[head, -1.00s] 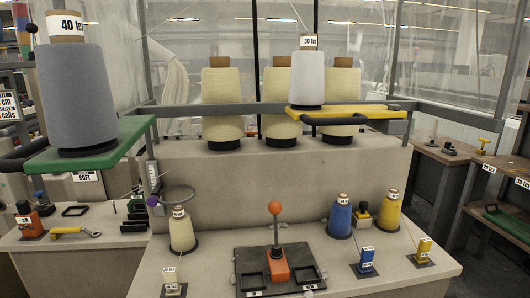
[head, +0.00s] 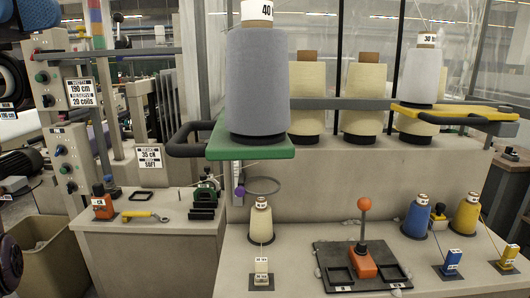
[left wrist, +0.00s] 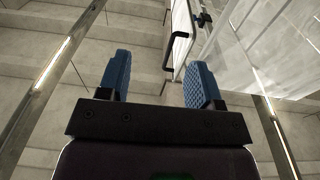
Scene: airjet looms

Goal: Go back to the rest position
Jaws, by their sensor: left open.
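My left gripper (left wrist: 158,72) shows in the left wrist view with its two blue ridged fingers wide apart and nothing between them. Behind the fingers are pale wall or ceiling panels, metal rails and a sheer white curtain (left wrist: 275,50). Neither gripper shows in the head view. My right gripper is in no frame.
A grey yarn cone (head: 256,85) stands on a green shelf (head: 222,146) with a black handle. A smaller cone (head: 419,75) sits on a yellow shelf (head: 480,114). The worktop below holds an orange-knobbed lever (head: 363,240) and small cones. A control post (head: 55,115) stands left.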

